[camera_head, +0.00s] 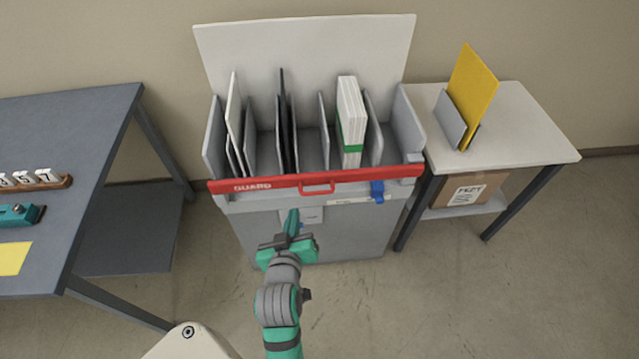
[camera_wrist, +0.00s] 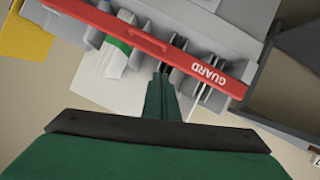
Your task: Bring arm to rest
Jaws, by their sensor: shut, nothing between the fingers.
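My gripper (camera_head: 291,222) is shut and empty. In the head view it stands in front of the grey laminator cabinet (camera_head: 345,235), below the red guard bar (camera_head: 290,184). My green and grey arm reaches up to it from the bottom of the picture. In the wrist view the shut fingers (camera_wrist: 162,85) point toward the red guard bar (camera_wrist: 150,42), which crosses the picture at a slant. I cannot tell the exact gap between the fingertips and the cabinet front.
Upright boards and a white stack with a green band (camera_head: 351,120) stand in the cabinet's slots. A side table (camera_head: 525,140) at right bears a yellow sheet (camera_head: 471,88) in a holder. A dark bench (camera_head: 75,130) stands at left. Floor between is clear.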

